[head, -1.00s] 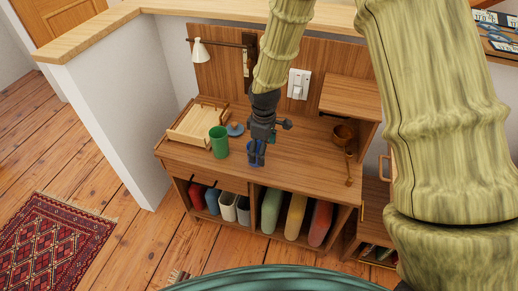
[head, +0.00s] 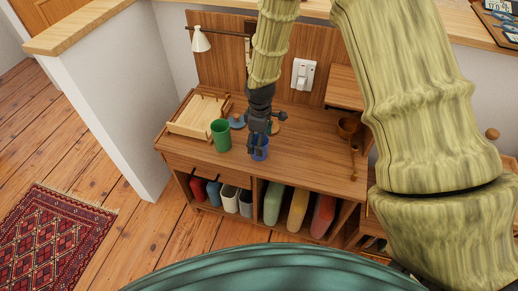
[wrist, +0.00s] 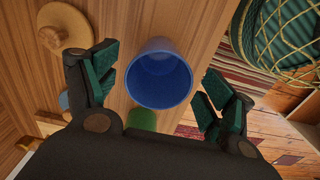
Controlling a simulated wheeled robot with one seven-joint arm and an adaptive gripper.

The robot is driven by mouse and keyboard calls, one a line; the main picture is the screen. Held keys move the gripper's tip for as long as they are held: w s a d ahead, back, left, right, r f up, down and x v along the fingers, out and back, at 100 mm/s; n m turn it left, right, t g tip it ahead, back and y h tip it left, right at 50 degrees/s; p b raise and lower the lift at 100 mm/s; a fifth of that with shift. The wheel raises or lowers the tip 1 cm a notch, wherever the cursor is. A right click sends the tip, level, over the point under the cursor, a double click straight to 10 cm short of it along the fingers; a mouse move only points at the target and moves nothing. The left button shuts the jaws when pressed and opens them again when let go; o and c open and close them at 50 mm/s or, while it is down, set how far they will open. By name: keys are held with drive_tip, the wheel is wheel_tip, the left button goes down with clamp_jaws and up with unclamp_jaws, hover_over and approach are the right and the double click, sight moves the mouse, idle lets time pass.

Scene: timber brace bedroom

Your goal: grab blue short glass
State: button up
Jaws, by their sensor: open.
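The short blue glass (head: 260,150) stands upright on the wooden desk top near its front edge. In the wrist view the glass (wrist: 159,78) is seen from above into its open mouth, between and a little beyond the two fingers. My gripper (head: 258,148) is open, pointing down over the glass, and hides part of it in the head view. In the wrist view my gripper (wrist: 158,95) has its green-padded fingers spread on both sides of the glass, with gaps and no clear contact.
A taller green cup (head: 220,136) stands left of the glass. A small blue item (head: 237,121) and a round wooden piece (wrist: 66,27) are close by.

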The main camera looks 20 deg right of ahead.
drive_tip(key=shift+w+f+p, duration=0.15)
drive_tip(key=shift+f+p, duration=0.15)
drive_tip(key=shift+f, duration=2)
drive_tip(key=shift+a, duration=0.1)
drive_tip(key=c, duration=1.2)
